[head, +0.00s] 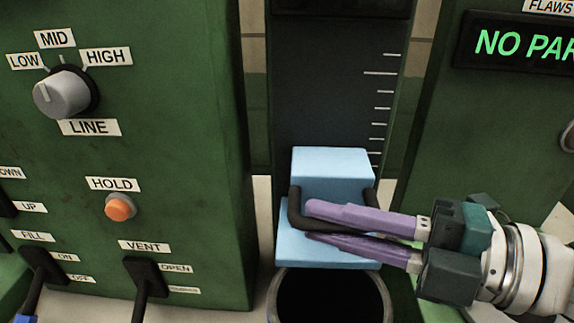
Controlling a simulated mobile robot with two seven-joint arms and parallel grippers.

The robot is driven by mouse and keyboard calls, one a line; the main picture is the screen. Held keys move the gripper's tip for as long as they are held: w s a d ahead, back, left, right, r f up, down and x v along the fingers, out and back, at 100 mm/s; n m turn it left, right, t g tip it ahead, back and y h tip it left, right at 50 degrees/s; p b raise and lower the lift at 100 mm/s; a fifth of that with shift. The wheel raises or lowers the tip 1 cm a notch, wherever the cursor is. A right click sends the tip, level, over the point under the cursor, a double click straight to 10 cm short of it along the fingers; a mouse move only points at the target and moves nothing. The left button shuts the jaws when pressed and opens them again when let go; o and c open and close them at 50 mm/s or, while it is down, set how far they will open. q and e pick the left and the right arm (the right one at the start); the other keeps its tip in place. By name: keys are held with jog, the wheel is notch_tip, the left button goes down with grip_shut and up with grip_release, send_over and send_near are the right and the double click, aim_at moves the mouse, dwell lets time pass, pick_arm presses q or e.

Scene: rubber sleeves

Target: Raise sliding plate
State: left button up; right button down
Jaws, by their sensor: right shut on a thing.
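The sliding plate is a light blue block (331,165) with a black handle (296,212) across its front. It sits low on a dark vertical track (320,100) with white scale marks, just above a dark round opening (330,298). My right gripper (312,222) comes in from the right. Its purple fingers are shut on the black handle, one above and one below the bar. My left gripper is not in view.
A green panel (190,130) on the left carries a grey LINE knob (62,95), an orange HOLD button (120,207) and black levers. Another green panel (480,130) with a lit green display (525,44) stands on the right. The track above the plate is clear.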

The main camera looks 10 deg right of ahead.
notch_tip(320, 180, up, 14)
jog(key=p, duration=1.2)
jog(key=shift+f, duration=0.15)
jog(key=shift+a, duration=0.1)
jog(key=c, duration=0.8)
grip_release()
jog(key=shift+c, duration=0.2)
jog(key=shift+f, duration=0.1)
